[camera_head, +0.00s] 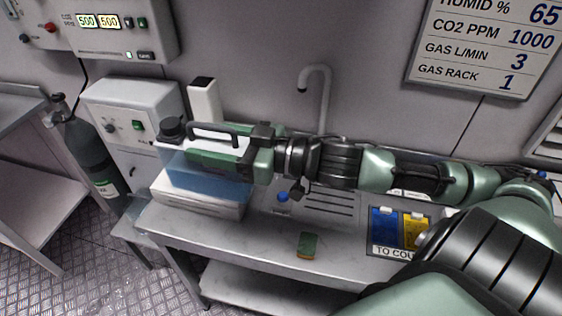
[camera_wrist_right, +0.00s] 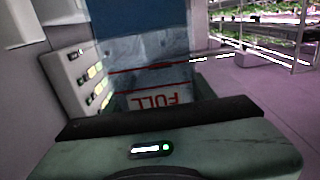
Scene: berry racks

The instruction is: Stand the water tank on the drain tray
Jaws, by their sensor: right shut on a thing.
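The water tank (camera_head: 212,188) is a clear box with blue water, a black cap and a black top handle. It stands out at the left end of the steel counter in the head view. My right gripper (camera_head: 246,152) is shut on the tank near its handle and hides part of its upper side. In the right wrist view the tank (camera_wrist_right: 150,77) shows red level lines and the word FULL upside down. A white tray-like base (camera_head: 195,205) lies directly below the tank; I cannot tell whether they touch. A grooved drain panel (camera_head: 330,202) with dark slots lies to the right. My left gripper is not in view.
A green sponge (camera_head: 308,245) lies near the counter's front edge. Blue and yellow packs (camera_head: 384,224) lie on a dark mat further right. A faucet (camera_head: 322,95) rises behind my arm. A white box (camera_head: 135,120) and a gas cylinder (camera_head: 90,150) stand left.

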